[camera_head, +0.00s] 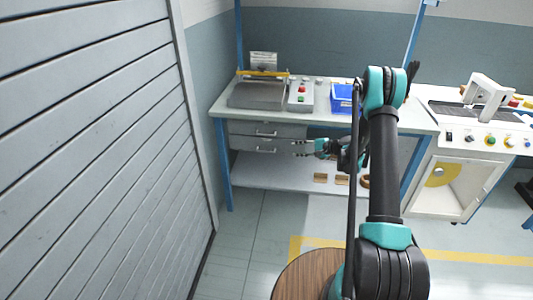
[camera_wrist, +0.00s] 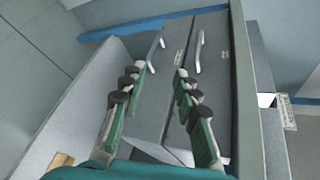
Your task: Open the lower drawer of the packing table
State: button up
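The packing table (camera_head: 325,118) has two grey drawers under the left part of its top. The lower drawer (camera_head: 240,143) has a pale bar handle (camera_head: 267,151) and looks shut. My gripper (camera_head: 298,148) is to the right of that handle at about drawer height. In the wrist view the lower drawer (camera_wrist: 164,85) is the left of two tilted fronts; its handle (camera_wrist: 155,46) lies beyond the open, empty fingers (camera_wrist: 160,72). The upper drawer (camera_wrist: 212,95) is to its right, with its own handle (camera_wrist: 199,54). I see no contact with either handle.
A lower shelf (camera_head: 262,172) holds small wooden pieces (camera_head: 320,178). On the tabletop are a grey device (camera_head: 257,95), a button box (camera_head: 301,95) and a blue bin (camera_head: 343,98). A slatted wall (camera_head: 95,150) stands left. A round wooden top (camera_head: 305,275) is in front.

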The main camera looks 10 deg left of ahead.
notch_tip(320, 180, down, 6)
jog(key=w+m+y, duration=0.1)
jog(key=w+y, duration=0.1)
jog(key=shift+t, duration=0.3)
jog(key=x, duration=1.7)
jog(key=shift+a+r, duration=0.1)
jog(key=shift+a, duration=0.3)
jog(key=shift+c, duration=0.6)
grip_shut()
